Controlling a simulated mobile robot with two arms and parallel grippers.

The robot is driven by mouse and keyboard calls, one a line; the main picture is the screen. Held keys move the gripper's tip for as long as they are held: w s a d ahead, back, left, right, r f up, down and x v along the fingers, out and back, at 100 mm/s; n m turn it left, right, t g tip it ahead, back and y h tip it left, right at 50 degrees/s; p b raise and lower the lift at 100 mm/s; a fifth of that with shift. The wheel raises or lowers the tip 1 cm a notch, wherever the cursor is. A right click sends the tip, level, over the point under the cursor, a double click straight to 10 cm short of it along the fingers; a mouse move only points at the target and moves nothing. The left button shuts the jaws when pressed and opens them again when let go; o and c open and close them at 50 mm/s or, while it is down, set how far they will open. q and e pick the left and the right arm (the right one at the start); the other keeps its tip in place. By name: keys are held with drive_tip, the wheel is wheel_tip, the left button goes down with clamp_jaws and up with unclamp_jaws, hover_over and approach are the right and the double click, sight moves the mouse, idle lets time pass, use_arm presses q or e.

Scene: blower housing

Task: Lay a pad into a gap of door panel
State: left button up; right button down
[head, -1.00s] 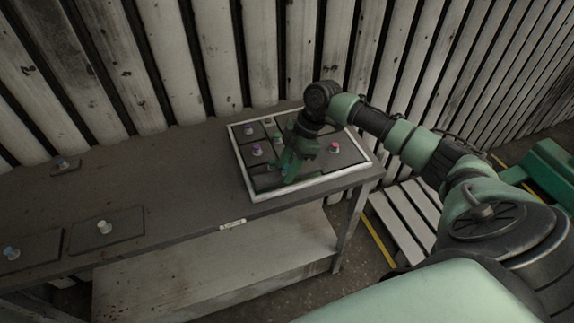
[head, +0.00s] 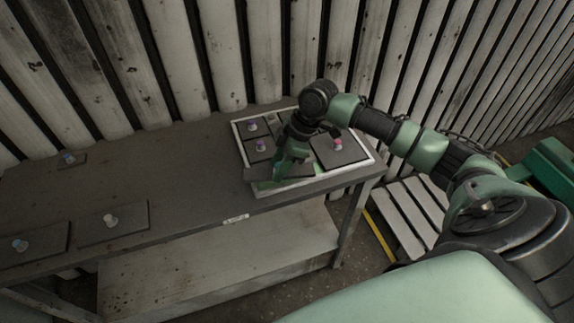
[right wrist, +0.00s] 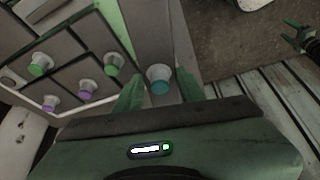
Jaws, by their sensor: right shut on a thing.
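The door panel (head: 362,168) is a white-rimmed frame at the right end of the bench, holding several dark pads with knobs. It also shows in the right wrist view (right wrist: 22,90). My right gripper (head: 278,176) is over its front left part. In the right wrist view the gripper (right wrist: 159,90) is shut on the teal knob of a grey pad (right wrist: 150,35). In the head view this pad (head: 257,173) overlaps the panel's front left edge. A bare green strip (right wrist: 112,18) shows beside it. A small green and black part, seemingly my left gripper (right wrist: 300,36), is too small to read.
Two large pads with knobs, one pale (head: 112,222) and one bluish (head: 38,243), lie on the bench at left. A small pad with a blue knob (head: 69,159) lies farther back. The bench middle (head: 185,175) is clear. A slatted wall stands behind.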

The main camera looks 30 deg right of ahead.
drive_tip(key=s+a+r+m+t+h+b, duration=0.2)
drive_tip(key=s+a+r+m+h, duration=0.15)
drive_tip(key=a+r+m, duration=0.5)
drive_tip(key=w+d+f+n+y+p, duration=0.1)
drive_tip(key=d+n, duration=0.1)
drive_tip(key=w+d+f+n+g+y+p, duration=0.1)
drive_tip(key=d+n, duration=0.2)
drive_tip(key=w+d+f+n+y+p, duration=0.1)
drive_tip(key=d+f+n+p, duration=0.1)
drive_tip(key=d, duration=0.1)
drive_tip(key=shift+n+g+y, duration=0.25)
drive_tip(key=shift+g, duration=0.05)
drive_tip(key=d+f+n, duration=0.1)
drive_tip(key=f, duration=0.1)
drive_tip(key=w+d+f+n, duration=0.1)
drive_tip(key=d+f, duration=0.1)
drive_tip(key=d+f+n+g+b, duration=0.1)
drive_tip(key=f, duration=0.2)
drive_tip(key=shift+w+d, duration=0.15)
drive_tip(key=shift+d+f+n, duration=0.15)
drive_tip(key=shift+f+n, duration=0.2)
drive_tip(key=shift+n, duration=0.05)
drive_tip(key=shift+p, duration=0.35)
drive_tip(key=shift+f, duration=0.4)
